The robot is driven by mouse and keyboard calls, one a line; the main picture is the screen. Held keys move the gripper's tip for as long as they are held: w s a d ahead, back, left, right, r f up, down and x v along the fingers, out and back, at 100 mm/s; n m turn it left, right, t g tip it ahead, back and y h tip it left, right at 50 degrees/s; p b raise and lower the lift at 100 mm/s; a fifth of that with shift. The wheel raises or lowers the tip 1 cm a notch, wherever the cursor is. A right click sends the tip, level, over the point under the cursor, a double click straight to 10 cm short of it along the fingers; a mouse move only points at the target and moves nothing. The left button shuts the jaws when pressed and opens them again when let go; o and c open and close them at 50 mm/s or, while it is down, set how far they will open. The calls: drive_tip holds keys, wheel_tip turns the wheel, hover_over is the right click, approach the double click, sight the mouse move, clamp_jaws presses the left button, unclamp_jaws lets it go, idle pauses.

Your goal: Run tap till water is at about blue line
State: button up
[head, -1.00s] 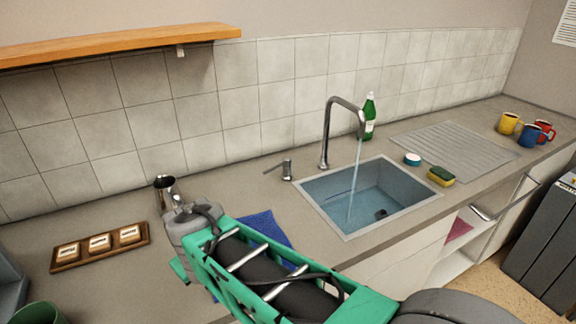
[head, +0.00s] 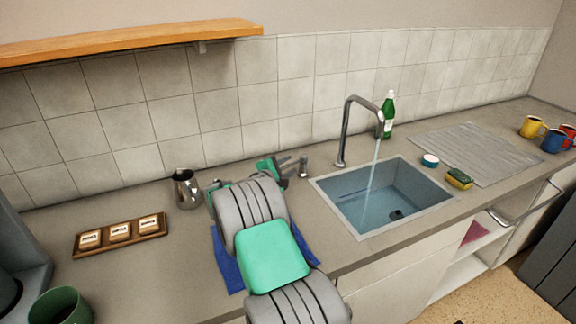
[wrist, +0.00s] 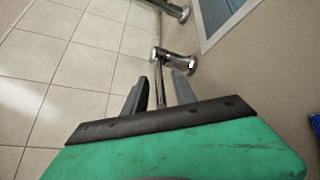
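The tap (head: 350,130) stands behind the sink (head: 335,207), and a stream of water (head: 372,172) runs from its spout into the basin. The basin looks bluish, with a dark drain spot visible; I cannot make out a clear blue line or the exact water level. The small tap lever (head: 303,166) stands left of the tap. My gripper (head: 288,165) is beside the lever. In the wrist view my gripper (wrist: 160,92) is open, its two fingers apart, with the thin lever rod (wrist: 159,70) reaching between them; contact is unclear.
A metal pitcher (head: 187,190) stands left of my arm, near a tray of labelled blocks (head: 160,226). A blue cloth (head: 226,265) lies under my arm. A green bottle (head: 388,117), white-and-teal round item (head: 430,160) and sponge (head: 459,178) are around the sink.

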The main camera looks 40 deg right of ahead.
drive_tip(key=shift+d, duration=0.2)
drive_tip(key=shift+w, duration=0.1)
clamp_jaws()
idle(1.2)
